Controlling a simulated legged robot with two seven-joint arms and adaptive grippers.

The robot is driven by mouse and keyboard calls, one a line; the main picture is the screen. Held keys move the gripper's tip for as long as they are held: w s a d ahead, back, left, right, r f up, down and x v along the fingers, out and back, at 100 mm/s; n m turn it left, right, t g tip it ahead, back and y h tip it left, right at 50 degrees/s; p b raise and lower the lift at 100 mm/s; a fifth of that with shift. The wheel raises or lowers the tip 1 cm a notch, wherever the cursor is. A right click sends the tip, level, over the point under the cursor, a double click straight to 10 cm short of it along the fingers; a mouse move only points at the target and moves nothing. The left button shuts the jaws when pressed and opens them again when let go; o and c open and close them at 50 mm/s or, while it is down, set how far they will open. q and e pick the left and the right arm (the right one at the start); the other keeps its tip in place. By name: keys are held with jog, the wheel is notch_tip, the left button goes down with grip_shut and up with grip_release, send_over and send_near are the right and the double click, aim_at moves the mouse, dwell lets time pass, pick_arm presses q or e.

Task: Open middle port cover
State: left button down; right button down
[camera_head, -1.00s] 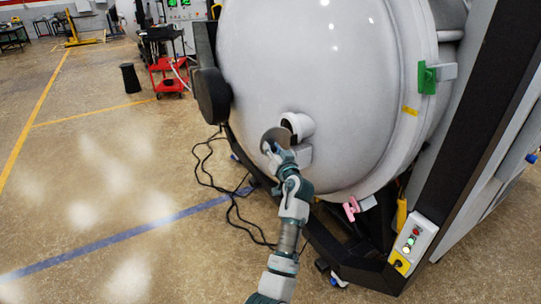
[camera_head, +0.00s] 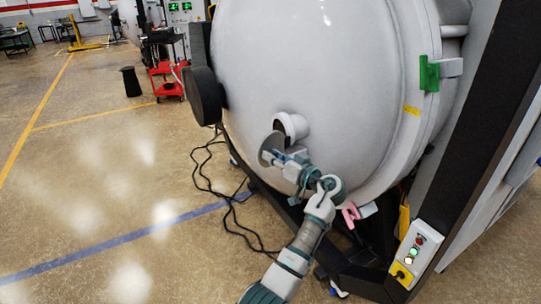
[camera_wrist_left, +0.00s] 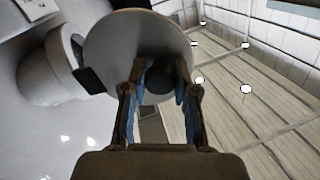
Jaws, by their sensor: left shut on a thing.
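The large white furnace door (camera_head: 315,70) is domed. A short white port (camera_head: 291,125) sticks out low on it. The round port cover (camera_head: 269,148) stands swung out beside the port, to its left and below, with the port mouth partly exposed. My left gripper (camera_head: 277,158) is at the cover, its arm reaching up from below. In the left wrist view, the grey cover disc (camera_wrist_left: 125,40) has a dark knob (camera_wrist_left: 160,77), and my left gripper (camera_wrist_left: 160,85) is shut on it. The port (camera_wrist_left: 48,68) shows there to the left, apart from most of the disc. My right gripper is not in view.
A green clamp (camera_head: 429,74) and a pink handle (camera_head: 350,214) sit at the door's edge. A button box (camera_head: 415,253) is at the lower right. Black cables (camera_head: 210,190) lie on the floor.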

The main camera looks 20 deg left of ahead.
pick_arm(q)
jog(key=shift+f, duration=0.1)
jog(key=shift+d, duration=0.1)
dwell(0.3)
jog(key=c, duration=1)
grip_release()
jog(key=shift+w, duration=0.1)
jog(key=shift+c, duration=0.2)
jog(key=shift+o, duration=0.9)
jog(key=shift+w, duration=0.15)
jog(key=v, duration=1.2)
jog(key=shift+w+d, duration=0.15)
jog(key=shift+d, duration=0.05)
